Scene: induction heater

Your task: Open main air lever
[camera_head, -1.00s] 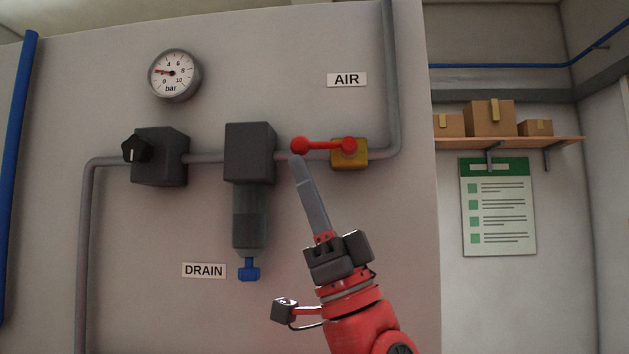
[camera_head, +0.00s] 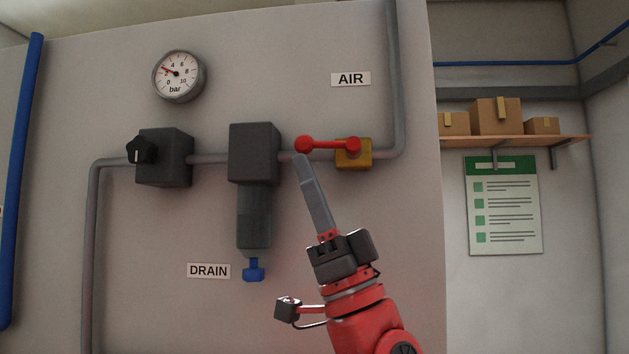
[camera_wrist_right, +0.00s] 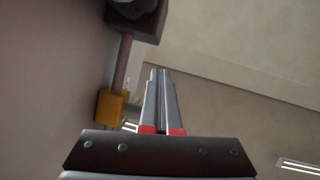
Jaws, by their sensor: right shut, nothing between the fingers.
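The main air lever (camera_head: 328,145) is a red bar with a round knob at each end. It lies level along the grey pipe, pointing left from the yellow valve body (camera_head: 362,160) under the AIR sign (camera_head: 350,79). My right gripper (camera_head: 301,158) is shut and empty. Its fingertips are just below the lever's left knob in the head view; whether they touch it I cannot tell. In the right wrist view, the shut fingers (camera_wrist_right: 159,72) point away from me, with the yellow valve body (camera_wrist_right: 111,106) to their left; I cannot make out the lever there. My left gripper is out of view.
A dark filter unit (camera_head: 254,153) with a blue drain knob (camera_head: 254,270) is left of the gripper. Farther left are a dark box (camera_head: 165,157) with a black knob and a pressure gauge (camera_head: 178,76). The vertical pipe (camera_head: 396,75) rises right of the valve.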

